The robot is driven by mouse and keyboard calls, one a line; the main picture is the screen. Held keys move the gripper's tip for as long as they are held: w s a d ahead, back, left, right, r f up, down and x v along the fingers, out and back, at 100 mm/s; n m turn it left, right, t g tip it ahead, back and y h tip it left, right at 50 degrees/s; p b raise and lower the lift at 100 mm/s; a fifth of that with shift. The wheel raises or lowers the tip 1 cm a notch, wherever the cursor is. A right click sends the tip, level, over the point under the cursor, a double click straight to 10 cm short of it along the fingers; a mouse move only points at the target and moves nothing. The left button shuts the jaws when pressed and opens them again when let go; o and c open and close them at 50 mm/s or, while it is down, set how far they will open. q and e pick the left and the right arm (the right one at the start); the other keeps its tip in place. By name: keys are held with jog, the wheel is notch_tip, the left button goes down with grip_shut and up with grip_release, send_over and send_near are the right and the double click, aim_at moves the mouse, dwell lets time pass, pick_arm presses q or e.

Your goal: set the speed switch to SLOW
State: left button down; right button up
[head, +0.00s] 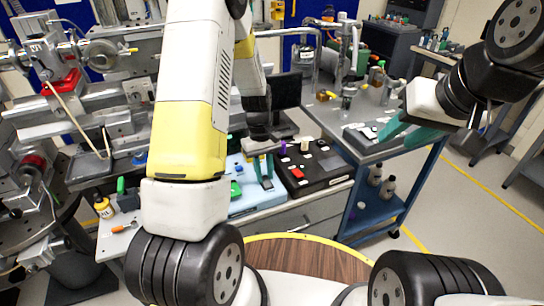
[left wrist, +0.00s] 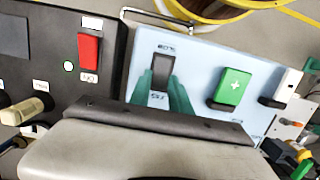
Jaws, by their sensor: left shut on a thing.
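The speed switch (left wrist: 161,70) is a dark upright rocker or lever on a light blue panel (left wrist: 200,60). A label that looks like SLOW, upside down, lies at its upper end in the left wrist view, and another partly hidden label lies at its lower end. My left gripper (left wrist: 160,92) has its green fingertips closed on both sides of the switch. In the head view my left gripper (head: 263,172) reaches down onto the blue panel (head: 240,198), and the switch is hidden there. My right gripper (head: 405,135) is raised at the right, fingers apart and empty.
A green block with a white cross (left wrist: 230,87) sits beside the switch. A black panel with a red switch (left wrist: 90,48) adjoins the blue one. A grey cart (head: 372,105) stands at the right, beamline hardware (head: 110,60) at the left, and a round wooden top (head: 300,255) in front.

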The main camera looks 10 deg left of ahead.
pick_arm(q)
jog(key=c, duration=1.2)
grip_release()
notch_tip(320, 180, up, 8)
jog(key=w, duration=0.1)
jog(key=shift+a+f, duration=0.15)
jog(key=shift+a, duration=0.25)
jog(key=s+r+m+t, duration=0.2)
jog(key=s+r, duration=0.2)
jog(key=r, duration=0.4)
jog(key=s+r+m+t, duration=0.2)
jog(key=s+r, duration=0.2)
jog(key=r, duration=0.4)
jog(key=s+d+r+m+t+h, duration=0.1)
jog(key=s+r+m+t, duration=0.2)
jog(key=s+r, duration=0.3)
jog(key=s, duration=0.5)
jog(key=shift+d+r+t, duration=0.2)
jog(key=shift+r+t, duration=0.2)
